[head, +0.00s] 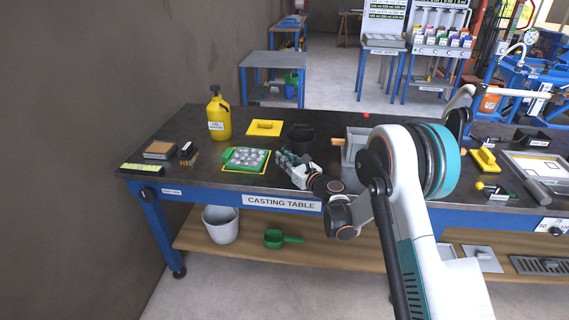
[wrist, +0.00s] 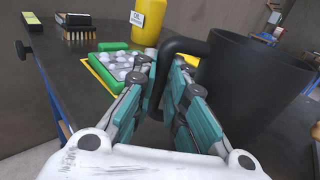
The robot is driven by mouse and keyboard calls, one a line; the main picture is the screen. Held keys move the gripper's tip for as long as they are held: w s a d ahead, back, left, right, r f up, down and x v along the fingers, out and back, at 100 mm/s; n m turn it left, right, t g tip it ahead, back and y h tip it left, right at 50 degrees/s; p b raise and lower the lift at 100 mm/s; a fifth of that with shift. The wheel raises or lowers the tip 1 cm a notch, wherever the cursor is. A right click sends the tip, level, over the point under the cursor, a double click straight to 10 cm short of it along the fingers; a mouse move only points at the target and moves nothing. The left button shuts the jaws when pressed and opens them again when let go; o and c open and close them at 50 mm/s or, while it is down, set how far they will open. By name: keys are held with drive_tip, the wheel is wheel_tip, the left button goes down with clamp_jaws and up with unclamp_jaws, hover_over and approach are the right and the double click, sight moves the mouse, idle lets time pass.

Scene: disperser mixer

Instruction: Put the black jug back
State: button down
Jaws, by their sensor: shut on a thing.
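The black jug (wrist: 258,85) fills the right side of the wrist view, with its dark handle (wrist: 178,48) reaching between my fingers. My gripper (wrist: 158,95) is shut on that handle. In the head view the black jug (head: 300,135) is at the casting table's middle, partly hidden behind my gripper (head: 287,160). The jug looks upright. Whether its base touches the tabletop is hidden by my fingers.
A grey container (head: 355,140) stands close on the right.

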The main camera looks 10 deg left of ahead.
drive_tip(key=shift+f, duration=0.15)
drive_tip(key=c, duration=1.6)
unclamp_jaws()
drive_tip(key=shift+c, duration=0.2)
drive_tip(key=shift+s+d, duration=0.15)
drive_tip(key=p+v, duration=0.4)
drive_tip(key=v, duration=0.7)
drive_tip(key=shift+s+d, duration=0.25)
drive_tip(key=s+d+r+n+g+h, duration=0.2)
drive_tip(key=s+d+r+n, duration=0.1)
drive_tip(key=s+r+n, duration=0.5)
drive_tip(key=s+d+r+n+g+h, duration=0.2)
drive_tip(key=s+r+n, duration=0.3)
drive_tip(key=r, duration=0.4)
drive_tip(key=s+d+n+h, duration=0.2)
drive_tip(key=s+d+n, duration=0.2)
drive_tip(key=s, duration=0.5)
drive_tip(key=s+d+n+g+h, duration=0.1)
drive_tip(key=s+d+n+h, duration=0.2)
drive_tip(key=s, duration=0.6)
drive_tip(key=s+d+n+g+h, duration=0.1)
drive_tip(key=s+d+n+h, duration=0.2)
drive_tip(key=s+d+n, duration=0.4)
drive_tip(key=shift+s+d+r, duration=0.25)
drive_tip(key=shift+s+d, duration=0.6)
drive_tip(key=shift+s, duration=0.15)
